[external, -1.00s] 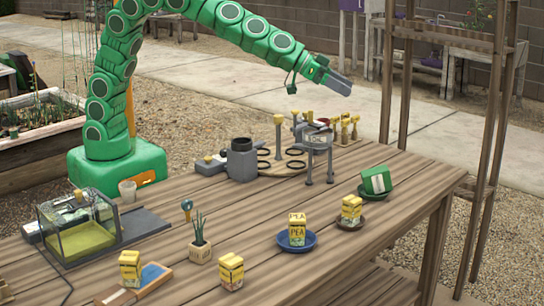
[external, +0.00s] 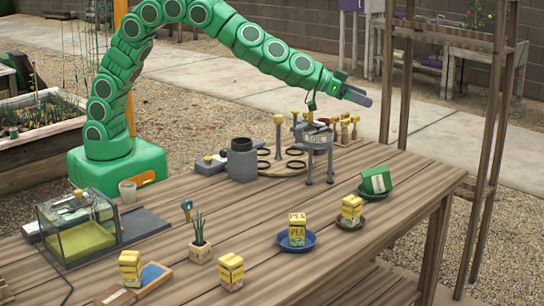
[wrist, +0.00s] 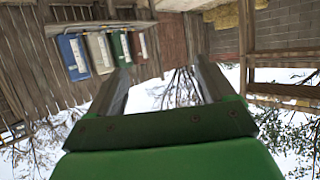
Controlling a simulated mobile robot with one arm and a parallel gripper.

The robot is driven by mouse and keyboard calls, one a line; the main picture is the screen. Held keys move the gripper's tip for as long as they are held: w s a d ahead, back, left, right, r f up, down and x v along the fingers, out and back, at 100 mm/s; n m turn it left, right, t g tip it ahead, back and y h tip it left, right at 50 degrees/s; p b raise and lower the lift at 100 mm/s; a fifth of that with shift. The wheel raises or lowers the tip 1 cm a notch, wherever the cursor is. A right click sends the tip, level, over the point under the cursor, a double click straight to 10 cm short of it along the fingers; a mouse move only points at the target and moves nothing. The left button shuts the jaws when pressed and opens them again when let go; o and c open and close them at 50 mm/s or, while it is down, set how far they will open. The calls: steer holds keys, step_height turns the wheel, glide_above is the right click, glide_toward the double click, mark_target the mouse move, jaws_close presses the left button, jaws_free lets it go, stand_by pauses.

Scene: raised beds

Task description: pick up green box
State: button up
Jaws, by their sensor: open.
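The green box (external: 377,180), with white on its side, lies tilted in a dark green dish (external: 388,192) at the right end of the wooden table in the external view. My gripper (external: 359,97) is in the air above the far right part of the table, well above the box and apart from it. In the wrist view my gripper (wrist: 164,85) shows two grey fingers spread wide with nothing between them. The green box does not show in the wrist view.
A yellow box (external: 351,211) stands on a brown saucer close to the green box, and another yellow box (external: 297,229) on a blue plate (external: 313,241). A small stand (external: 317,145) rises below my gripper. A wooden post frame (external: 490,150) stands at the right.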

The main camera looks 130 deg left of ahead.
glide_toward(372, 171)
steer(key=x, duration=0.4)
steer(key=shift+x, duration=4)
steer(key=shift+f, duration=0.1)
steer(key=shift+c, duration=0.2)
steer(key=c, duration=1.2)
steer(key=shift+o, duration=0.2)
